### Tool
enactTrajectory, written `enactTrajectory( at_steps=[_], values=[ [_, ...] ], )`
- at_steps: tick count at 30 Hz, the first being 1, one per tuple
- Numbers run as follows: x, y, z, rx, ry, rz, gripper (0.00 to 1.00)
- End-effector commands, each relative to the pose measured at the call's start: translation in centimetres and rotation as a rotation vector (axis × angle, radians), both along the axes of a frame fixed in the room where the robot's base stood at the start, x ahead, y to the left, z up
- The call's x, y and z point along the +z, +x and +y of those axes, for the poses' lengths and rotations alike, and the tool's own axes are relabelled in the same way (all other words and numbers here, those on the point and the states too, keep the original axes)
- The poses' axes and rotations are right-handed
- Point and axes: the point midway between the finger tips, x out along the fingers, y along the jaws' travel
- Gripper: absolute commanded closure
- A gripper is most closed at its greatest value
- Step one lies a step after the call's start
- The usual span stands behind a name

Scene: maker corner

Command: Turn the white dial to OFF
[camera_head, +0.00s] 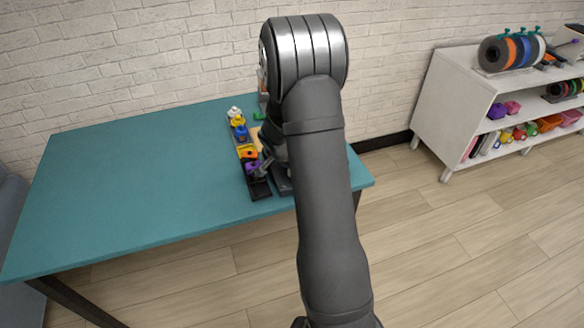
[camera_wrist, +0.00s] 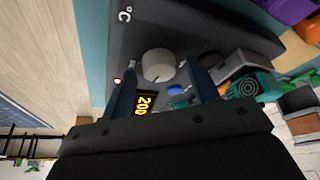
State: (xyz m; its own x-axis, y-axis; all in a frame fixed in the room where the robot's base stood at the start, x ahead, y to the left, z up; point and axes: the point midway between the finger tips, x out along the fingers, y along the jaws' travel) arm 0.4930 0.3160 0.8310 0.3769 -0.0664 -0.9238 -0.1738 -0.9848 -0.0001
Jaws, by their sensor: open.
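The white dial (camera_wrist: 158,65) is a round knob on the face of a dark grey device (camera_wrist: 150,35) in the wrist view. My gripper (camera_wrist: 160,76) is open, with one dark blue finger on each side just below the dial in the picture. I cannot tell whether either finger touches it. An orange display (camera_wrist: 145,103) on the device seems to read 200, turned sideways. A small red light (camera_wrist: 117,80) and a blue button (camera_wrist: 177,89) sit near the dial. In the head view my arm hides the dial and most of the device.
A row of colourful small items (camera_head: 243,140) stands on the teal table (camera_head: 130,175) beside the device. A green part with a round grille (camera_wrist: 248,87) is close to the right finger. The table's left side is clear. A white shelf (camera_head: 450,95) stands at right.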

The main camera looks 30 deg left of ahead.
Motion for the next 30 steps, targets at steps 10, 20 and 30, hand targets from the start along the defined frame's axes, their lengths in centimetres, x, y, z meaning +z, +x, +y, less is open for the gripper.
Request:
enactTrajectory(
  at_steps=[10,20,30],
  values=[
    [-0.02,0.01,0.0,0.0,0.0,0.0,0.67],
    [-0.01,-0.01,-0.02,0.01,0.0,0.0,0.89],
    [0.01,-0.02,-0.14,0.159,0.001,0.0,0.89]
  ],
)
